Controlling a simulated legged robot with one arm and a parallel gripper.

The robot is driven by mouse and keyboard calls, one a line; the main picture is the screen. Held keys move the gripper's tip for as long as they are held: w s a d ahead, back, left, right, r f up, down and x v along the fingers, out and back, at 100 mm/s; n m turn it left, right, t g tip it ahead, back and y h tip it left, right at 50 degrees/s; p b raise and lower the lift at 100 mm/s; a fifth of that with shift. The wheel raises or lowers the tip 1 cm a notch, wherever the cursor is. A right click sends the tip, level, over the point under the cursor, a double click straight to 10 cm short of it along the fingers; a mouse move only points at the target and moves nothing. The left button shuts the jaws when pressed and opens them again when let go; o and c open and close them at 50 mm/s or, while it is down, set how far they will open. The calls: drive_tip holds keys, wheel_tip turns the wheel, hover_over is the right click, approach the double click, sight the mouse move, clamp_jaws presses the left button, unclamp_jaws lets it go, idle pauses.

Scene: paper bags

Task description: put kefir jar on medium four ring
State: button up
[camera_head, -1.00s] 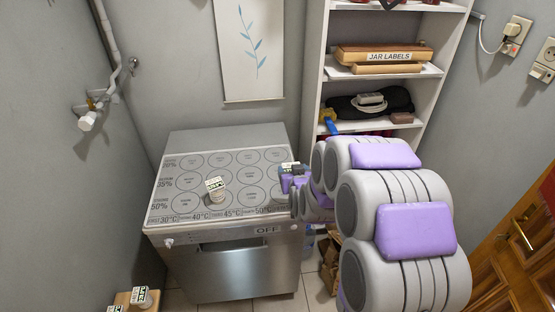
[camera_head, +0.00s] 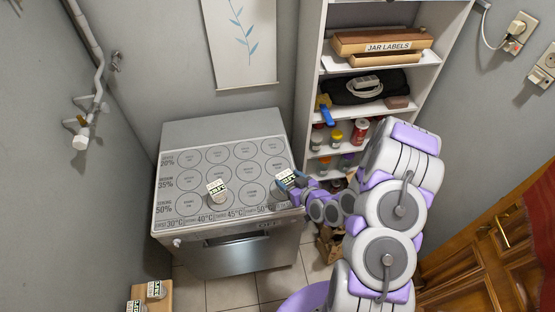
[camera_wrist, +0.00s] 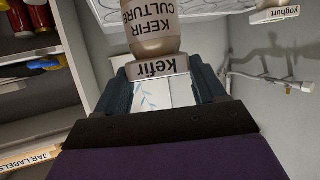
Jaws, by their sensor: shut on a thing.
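The kefir jar (camera_wrist: 152,28), with brown contents and a "KEFIR CULTURE" label, hangs between the fingers of my gripper (camera_wrist: 165,88) in the wrist view. Its tag reads "kefir". In the head view my gripper (camera_head: 291,184) is at the right front of the ring-marked top (camera_head: 232,215), with the jar's white label (camera_head: 285,175) showing. The jar covers the fourth ring of the strong row; its height above the top is unclear. The fourth medium-row ring (camera_head: 276,165) lies just behind it and looks bare.
Another white-labelled jar (camera_head: 217,192) stands on the second strong-row ring. More jars (camera_head: 155,290) are on a wooden stand at lower left. A shelf (camera_head: 375,110) rises behind my arm at right. Several other rings are empty.

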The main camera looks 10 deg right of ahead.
drive_tip(key=shift+s+a+r, duration=0.15)
drive_tip(key=shift+s+a, duration=0.05)
drive_tip(key=shift+s, duration=0.15)
drive_tip(key=shift+w+b, duration=0.2)
drive_tip(key=shift+b, duration=0.55)
drive_tip(key=b, duration=0.2)
drive_tip(key=w+b, duration=0.1)
drive_tip(key=shift+w+d+f+b, duration=0.1)
drive_tip(key=shift+d+f+b, duration=0.25)
drive_tip(key=shift+f+b, duration=0.05)
drive_tip(key=b, duration=0.2)
drive_tip(key=w+b, duration=0.1)
drive_tip(key=b, duration=0.1)
drive_tip(key=shift+w+a, duration=0.2)
drive_tip(key=shift+w, duration=0.05)
drive_tip(key=w+f+b, duration=0.1)
drive_tip(key=w, duration=0.3)
drive_tip(key=w+f+b, duration=0.2)
drive_tip(key=w, duration=0.2)
drive_tip(key=w+f+b, duration=0.1)
drive_tip(key=w, duration=0.3)
drive_tip(key=shift+w+f, duration=0.2)
drive_tip(key=shift+w, duration=0.2)
drive_tip(key=shift+r, duration=0.1)
drive_tip(key=o, duration=1.3)
